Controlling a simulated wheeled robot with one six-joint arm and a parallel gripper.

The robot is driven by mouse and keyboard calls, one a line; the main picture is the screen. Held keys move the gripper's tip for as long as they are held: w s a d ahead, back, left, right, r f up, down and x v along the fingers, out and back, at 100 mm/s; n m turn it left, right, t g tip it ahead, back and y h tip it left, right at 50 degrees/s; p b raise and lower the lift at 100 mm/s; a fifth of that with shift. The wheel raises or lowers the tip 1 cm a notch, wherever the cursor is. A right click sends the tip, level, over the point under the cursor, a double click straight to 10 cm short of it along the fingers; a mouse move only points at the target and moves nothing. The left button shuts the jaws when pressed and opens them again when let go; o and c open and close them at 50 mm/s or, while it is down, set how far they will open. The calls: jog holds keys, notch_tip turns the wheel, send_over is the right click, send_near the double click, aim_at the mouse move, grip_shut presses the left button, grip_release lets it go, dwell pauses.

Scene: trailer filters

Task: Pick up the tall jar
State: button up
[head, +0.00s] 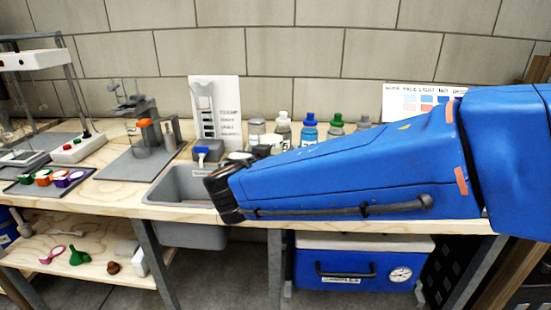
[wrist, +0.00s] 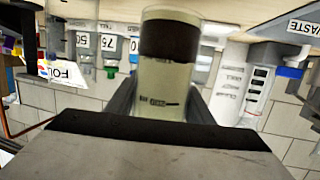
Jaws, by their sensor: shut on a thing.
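The tall jar (wrist: 165,75) is a clear, greenish cylinder with a wide dark band and small dark print on its side. It stands in the middle of the wrist view, between the two dark fingers of my gripper (wrist: 165,100). My gripper is shut on it, with a finger on either side. The wrist picture appears upside down, with the bench at the top. In the head view my blue arm reaches left across the bench and hides most of the gripper. I cannot make out the jar there with certainty.
A grey sink (head: 178,186) is left of my arm's end. Behind the arm stand several bottles, including a blue one (head: 309,132) and a green-capped one (head: 336,125). A white sign (head: 217,105) stands at the back. A stirrer stand (head: 140,145) is further left.

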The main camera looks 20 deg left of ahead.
notch_tip(320, 180, up, 7)
dwell(0.8)
jog(key=shift+r, duration=0.15)
